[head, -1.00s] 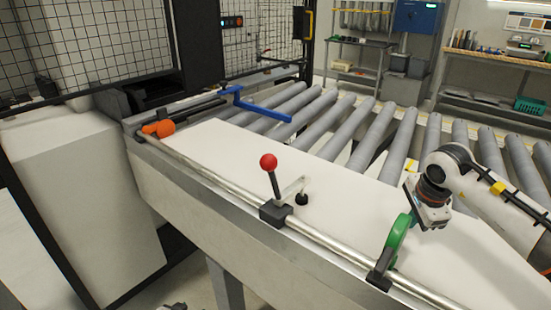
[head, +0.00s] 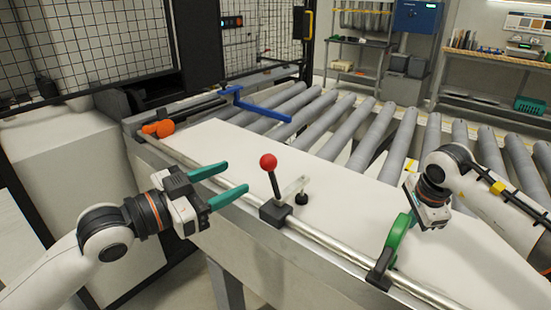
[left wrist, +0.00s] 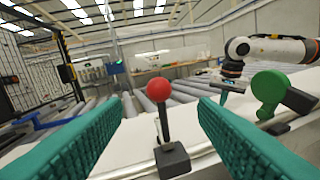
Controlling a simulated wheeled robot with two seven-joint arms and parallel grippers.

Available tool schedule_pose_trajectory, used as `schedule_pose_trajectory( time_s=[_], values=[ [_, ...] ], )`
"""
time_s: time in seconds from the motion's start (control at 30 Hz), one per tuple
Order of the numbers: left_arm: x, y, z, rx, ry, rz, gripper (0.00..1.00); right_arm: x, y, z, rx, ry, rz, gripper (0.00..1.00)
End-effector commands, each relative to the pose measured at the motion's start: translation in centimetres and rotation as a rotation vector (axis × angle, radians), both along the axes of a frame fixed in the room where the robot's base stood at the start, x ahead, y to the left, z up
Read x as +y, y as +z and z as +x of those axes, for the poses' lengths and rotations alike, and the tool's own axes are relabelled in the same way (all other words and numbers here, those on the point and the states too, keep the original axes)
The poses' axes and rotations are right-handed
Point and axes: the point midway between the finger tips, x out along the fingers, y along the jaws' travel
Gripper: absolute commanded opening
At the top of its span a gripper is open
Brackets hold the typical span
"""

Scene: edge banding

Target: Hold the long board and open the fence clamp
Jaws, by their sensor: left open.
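The long white board (head: 345,190) lies flat along the metal fence rail (head: 335,243). The fence clamp (head: 273,212) sits on the rail, with a black lever standing up to a red ball knob (head: 268,162) and an arm with a black pad (head: 301,198) over the board. My left gripper (head: 236,178) is open and empty, left of the lever and apart from it. In the left wrist view the red knob (left wrist: 158,90) appears between the teal fingers. My right gripper (head: 428,218) is over the board's right part; its fingers are mostly hidden.
A green paddle-like part (head: 397,241) on a black bracket stands on the rail near my right gripper. An orange part (head: 159,129) and a blue bar (head: 262,108) lie at the far end. Grey rollers (head: 365,130) run behind the board.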

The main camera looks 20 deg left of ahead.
Motion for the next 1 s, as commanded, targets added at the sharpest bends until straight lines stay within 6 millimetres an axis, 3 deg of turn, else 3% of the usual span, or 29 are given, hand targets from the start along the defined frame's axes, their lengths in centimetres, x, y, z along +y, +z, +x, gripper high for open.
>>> schedule_pose_trajectory(
  time_s=[0.03,0.23,0.7,1.0],
  values=[
    [-0.2,0.0,0.3,-0.003,0.000,-0.002,0.53,0.0,-0.8,-0.3,0.016,0.002,-0.005,0.00],
    [-1.4,0.1,2.2,-0.004,0.000,-0.005,0.53,0.0,-0.8,-0.3,0.016,0.002,-0.005,0.00],
    [-5.8,0.0,8.7,-0.001,0.000,-0.004,0.53,0.0,-0.8,-0.3,0.015,0.002,-0.006,0.00],
    [-6.5,-0.1,9.8,0.001,0.001,0.000,0.53,0.0,-0.8,-0.3,0.015,0.001,-0.005,0.00]
  ],
)
